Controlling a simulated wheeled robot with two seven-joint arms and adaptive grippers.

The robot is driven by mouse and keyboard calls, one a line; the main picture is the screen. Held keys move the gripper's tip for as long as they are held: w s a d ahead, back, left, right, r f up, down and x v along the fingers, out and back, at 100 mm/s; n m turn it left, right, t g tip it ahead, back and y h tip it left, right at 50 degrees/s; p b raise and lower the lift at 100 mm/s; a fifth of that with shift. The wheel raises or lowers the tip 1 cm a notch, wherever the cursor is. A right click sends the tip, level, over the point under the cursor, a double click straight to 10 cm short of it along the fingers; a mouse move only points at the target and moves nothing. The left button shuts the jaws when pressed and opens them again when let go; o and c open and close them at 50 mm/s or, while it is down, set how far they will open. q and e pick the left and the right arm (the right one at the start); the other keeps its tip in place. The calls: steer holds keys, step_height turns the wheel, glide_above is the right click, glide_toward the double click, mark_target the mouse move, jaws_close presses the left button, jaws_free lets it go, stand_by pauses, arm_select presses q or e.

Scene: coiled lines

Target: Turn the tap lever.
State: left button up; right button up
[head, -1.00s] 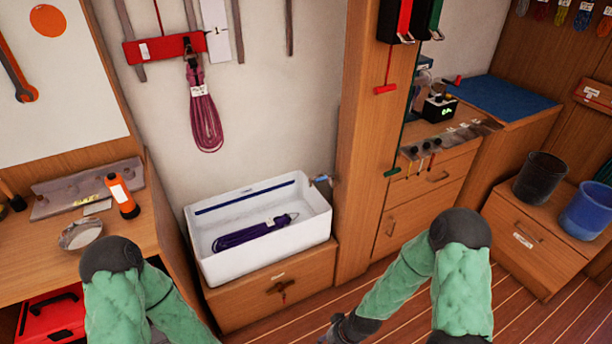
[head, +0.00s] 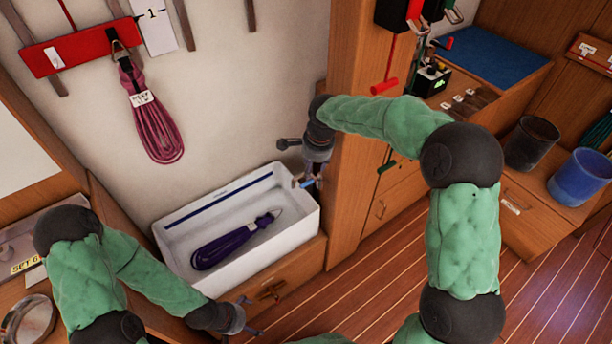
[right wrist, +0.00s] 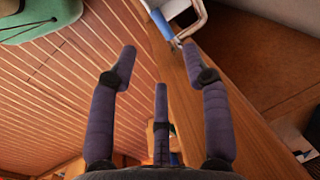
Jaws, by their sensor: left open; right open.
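The tap's blue lever (head: 306,183) is at the right rim of the white basin (head: 187,262), partly hidden by my right gripper (head: 308,175). In the right wrist view the blue lever (right wrist: 161,23) shows beyond the spread fingers of my right gripper (right wrist: 158,62), near the top edge, next to a pale metal part. The gripper is open and empty; I cannot tell whether it touches the tap. A coiled purple line (head: 230,246) lies in the basin. My left gripper (head: 246,316) is open and empty, low in front of the basin's cabinet.
A wooden post (head: 345,215) stands just right of the tap. A pink coiled line (head: 155,125) hangs from a red rack (head: 77,47) above the basin. Black (head: 532,145) and blue (head: 580,178) buckets stand at the right. The wooden floor (head: 385,300) is open in front.

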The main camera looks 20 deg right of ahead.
mark_target(308, 184)
steer(key=f+b, duration=0.1)
steer(key=f, duration=0.2)
steer(key=w+f+b, duration=0.1)
steer(key=f, duration=0.2)
steer(key=f+b, duration=0.1)
steer(key=f, duration=0.2)
steer(key=shift+w+a+f, duration=0.2)
steer(key=shift+w+a, duration=0.1)
steer(key=shift+w, duration=0.1)
jaws_close()
